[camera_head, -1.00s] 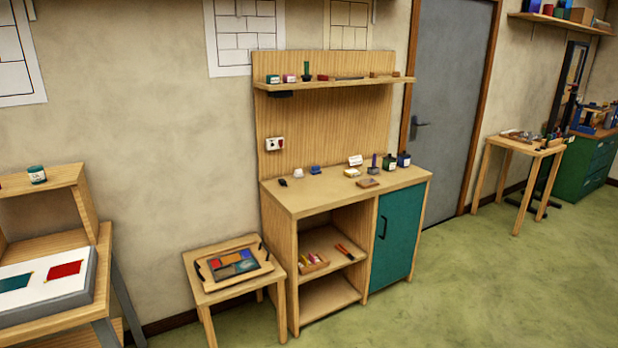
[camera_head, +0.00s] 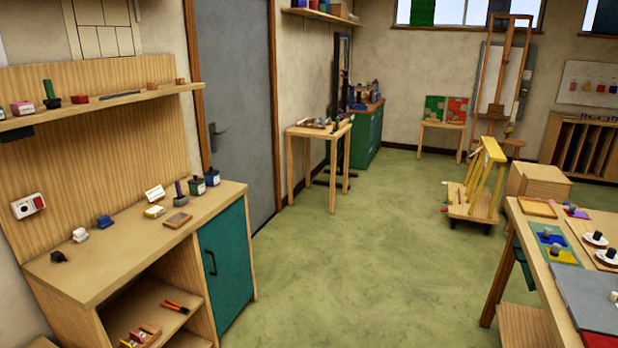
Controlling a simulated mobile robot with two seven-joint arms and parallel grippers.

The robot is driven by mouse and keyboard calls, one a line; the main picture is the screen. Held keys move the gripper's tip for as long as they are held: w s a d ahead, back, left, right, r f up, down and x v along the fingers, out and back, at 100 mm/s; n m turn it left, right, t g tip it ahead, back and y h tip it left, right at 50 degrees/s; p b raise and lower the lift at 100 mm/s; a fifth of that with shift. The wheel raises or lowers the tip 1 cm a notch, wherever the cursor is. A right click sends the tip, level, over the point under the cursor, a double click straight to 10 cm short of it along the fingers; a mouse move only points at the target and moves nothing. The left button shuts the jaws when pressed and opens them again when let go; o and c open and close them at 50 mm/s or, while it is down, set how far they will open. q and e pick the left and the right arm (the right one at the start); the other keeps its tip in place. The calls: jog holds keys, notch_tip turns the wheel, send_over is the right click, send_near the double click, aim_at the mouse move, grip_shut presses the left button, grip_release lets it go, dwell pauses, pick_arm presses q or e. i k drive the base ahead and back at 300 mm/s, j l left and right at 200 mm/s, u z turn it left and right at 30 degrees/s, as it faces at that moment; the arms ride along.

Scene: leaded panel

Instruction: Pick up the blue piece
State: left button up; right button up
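I cannot tell which of these is the task's blue piece. Neither of my grippers is in view.
The right table (camera_head: 521,237) also holds a yellow piece (camera_head: 566,258), a grey board (camera_head: 590,297) and white dishes. A workbench (camera_head: 75,276) with a teal door (camera_head: 226,275) stands at left. A yellow wheeled rack (camera_head: 484,186) stands on the floor. The green floor (camera_head: 375,240) between is clear.

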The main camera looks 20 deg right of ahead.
aim_at(546, 237)
jog(key=i+l+z, duration=0.15)
jog(key=i+z, duration=0.3)
jog(key=i+l+z, duration=0.1)
jog(key=i+z, duration=0.15)
jog(key=z, duration=0.15)
jog(key=i+j+z, duration=0.1)
jog(key=i+z, duration=0.35)
jog(key=k, duration=0.1)
